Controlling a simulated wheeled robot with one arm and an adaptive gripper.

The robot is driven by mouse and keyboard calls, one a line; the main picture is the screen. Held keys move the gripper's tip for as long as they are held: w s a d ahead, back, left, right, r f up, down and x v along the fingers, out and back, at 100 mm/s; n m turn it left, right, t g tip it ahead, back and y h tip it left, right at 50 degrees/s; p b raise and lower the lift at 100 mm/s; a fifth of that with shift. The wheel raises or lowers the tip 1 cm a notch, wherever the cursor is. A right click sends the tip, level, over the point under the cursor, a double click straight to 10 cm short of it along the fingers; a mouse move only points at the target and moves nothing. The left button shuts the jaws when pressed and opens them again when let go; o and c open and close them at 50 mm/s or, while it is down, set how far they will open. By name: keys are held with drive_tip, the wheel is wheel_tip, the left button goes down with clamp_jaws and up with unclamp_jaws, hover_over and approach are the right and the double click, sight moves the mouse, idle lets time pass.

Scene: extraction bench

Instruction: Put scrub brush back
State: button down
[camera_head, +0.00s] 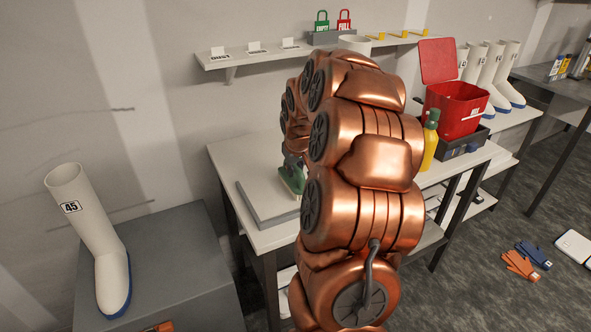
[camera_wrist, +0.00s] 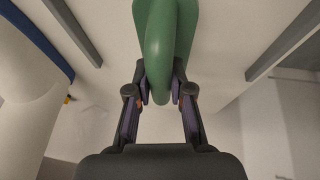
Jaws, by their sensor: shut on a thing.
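The green scrub brush (camera_head: 291,181) shows in the head view just left of my arm, over the right part of a grey slab (camera_head: 258,208) on the white bench. I cannot tell whether it touches the slab. In the wrist view, my gripper (camera_wrist: 160,94) is shut on the brush's smooth green handle (camera_wrist: 165,40), with one finger on each side.
A white boot (camera_head: 92,240) marked 45 stands on a grey cabinet (camera_head: 165,265) at left. Right of my arm are a yellow bottle (camera_head: 430,150) and an open red box (camera_head: 456,108). A wall shelf (camera_head: 240,60) holds small signs. Gloves (camera_head: 521,265) lie on the floor.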

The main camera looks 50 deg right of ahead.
drive_tip(key=shift+f, duration=0.7)
drive_tip(key=c, duration=1)
unclamp_jaws()
drive_tip(key=shift+c, duration=0.2)
drive_tip(key=shift+r, duration=0.15)
drive_tip(key=b+v, duration=0.2)
drive_tip(key=v, duration=0.9)
drive_tip(key=shift+s+r, duration=0.2)
drive_tip(key=shift+r, duration=0.15)
